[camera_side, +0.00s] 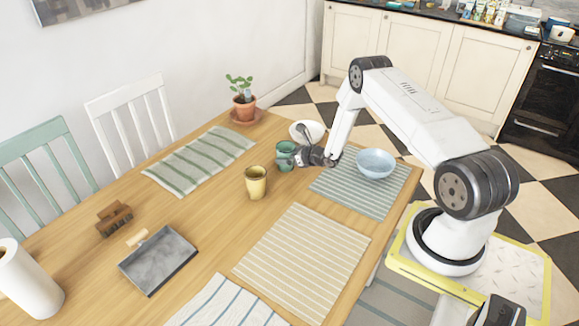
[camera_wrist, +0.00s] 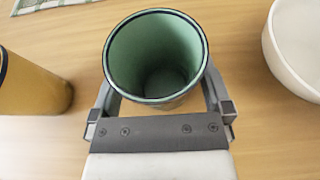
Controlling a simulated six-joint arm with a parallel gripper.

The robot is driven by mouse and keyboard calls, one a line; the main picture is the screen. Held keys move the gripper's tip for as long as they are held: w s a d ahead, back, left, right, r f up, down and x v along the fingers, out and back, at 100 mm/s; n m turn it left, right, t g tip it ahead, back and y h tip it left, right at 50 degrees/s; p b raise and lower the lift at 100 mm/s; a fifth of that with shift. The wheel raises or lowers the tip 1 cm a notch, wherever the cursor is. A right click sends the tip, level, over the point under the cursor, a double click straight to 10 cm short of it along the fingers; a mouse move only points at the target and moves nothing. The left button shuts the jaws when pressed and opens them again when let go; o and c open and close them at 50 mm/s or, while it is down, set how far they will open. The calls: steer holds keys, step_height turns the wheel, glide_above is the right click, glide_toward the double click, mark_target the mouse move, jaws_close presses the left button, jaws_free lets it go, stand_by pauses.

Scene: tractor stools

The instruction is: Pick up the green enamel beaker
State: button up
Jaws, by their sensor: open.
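The green enamel beaker (camera_side: 285,156) stands upright on the wooden table, between the yellow beaker and the white bowl. In the wrist view the green beaker (camera_wrist: 156,56) shows its open, empty mouth and dark rim. My gripper (camera_wrist: 160,98) is open, with one finger on each side of the beaker's near part. I cannot tell whether the fingers touch it. In the side view my gripper (camera_side: 304,157) is at the beaker's right side, low over the table.
A yellow beaker (camera_side: 256,182) stands close by; a white bowl (camera_side: 308,131) is just behind my gripper. A blue bowl (camera_side: 376,163) rests on a striped mat (camera_side: 340,187). A potted plant (camera_side: 244,102) is at the far edge. A dustpan (camera_side: 158,262) and brush (camera_side: 114,219) lie left.

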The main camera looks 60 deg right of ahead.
steer(key=c, duration=1)
steer(key=shift+r, duration=0.15)
steer(key=shift+r, duration=0.75)
steer(key=shift+s+a+r, duration=0.9)
steer(key=shift+s+r, duration=0.95)
steer(key=shift+s, duration=0.3)
steer(key=shift+s+a+r, duration=0.95)
steer(key=shift+s+r, duration=0.95)
steer(key=shift+s, duration=0.25)
steer(key=shift+s+a+r, duration=0.9)
steer(key=shift+s+r, duration=0.95)
steer(key=shift+s, duration=0.3)
